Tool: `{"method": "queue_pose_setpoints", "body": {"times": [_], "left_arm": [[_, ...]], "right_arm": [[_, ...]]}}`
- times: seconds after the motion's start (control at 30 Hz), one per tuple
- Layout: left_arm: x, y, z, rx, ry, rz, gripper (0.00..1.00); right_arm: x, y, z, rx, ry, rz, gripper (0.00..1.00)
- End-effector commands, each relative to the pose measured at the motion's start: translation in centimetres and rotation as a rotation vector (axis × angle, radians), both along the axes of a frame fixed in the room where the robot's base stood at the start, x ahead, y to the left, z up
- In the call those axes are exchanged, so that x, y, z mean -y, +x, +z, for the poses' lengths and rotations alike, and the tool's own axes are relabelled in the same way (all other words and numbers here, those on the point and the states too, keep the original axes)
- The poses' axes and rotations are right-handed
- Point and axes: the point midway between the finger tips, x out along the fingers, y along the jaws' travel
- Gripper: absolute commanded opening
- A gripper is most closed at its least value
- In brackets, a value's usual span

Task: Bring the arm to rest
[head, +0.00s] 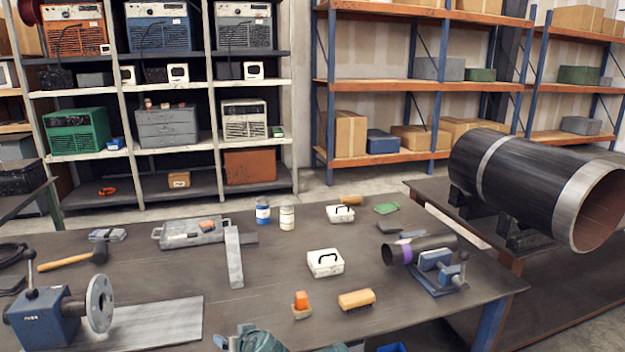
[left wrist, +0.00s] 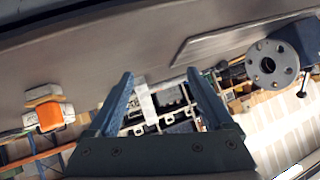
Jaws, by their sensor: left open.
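My left gripper (left wrist: 160,74) shows in the left wrist view with its two blue fingers wide apart and nothing between them. In that view the grey flange disc (left wrist: 272,64) with bolt holes is at the upper right, apart from the fingers. In the head view the flange (head: 99,303) stands upright at a blue fixture (head: 40,318) at the front left. A teal part at the bottom edge of the head view is cut off. My right gripper is not in view.
The dark workbench (head: 180,270) holds an orange-topped item (head: 301,304), a brush (head: 357,299), a white box (head: 325,262), a grey bar (head: 234,257) and a hammer (head: 68,261). A large pipe (head: 510,180) rests at the right. Shelves stand behind.

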Motion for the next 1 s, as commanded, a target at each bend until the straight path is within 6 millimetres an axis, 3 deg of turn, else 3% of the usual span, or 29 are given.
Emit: {"method": "queue_pose_setpoints", "body": {"times": [0.03,0.2,0.4,0.6,1.0], "left_arm": [[1.5,-2.0,-0.9,-0.137,-0.021,-0.025,0.85],[7.4,-9.7,-4.8,-0.608,-0.111,-0.223,0.85],[12.1,-15.8,-5.7,-0.912,-0.194,-0.462,0.85],[13.4,-17.5,-5.8,-0.993,-0.220,-0.544,0.85],[13.4,-17.5,-5.8,-0.994,-0.220,-0.546,0.85]], "right_arm": [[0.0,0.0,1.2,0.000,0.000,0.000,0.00],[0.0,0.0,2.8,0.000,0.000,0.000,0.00],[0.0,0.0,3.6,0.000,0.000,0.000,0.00],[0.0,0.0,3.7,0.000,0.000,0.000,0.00],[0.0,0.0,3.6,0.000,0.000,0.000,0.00]]}}
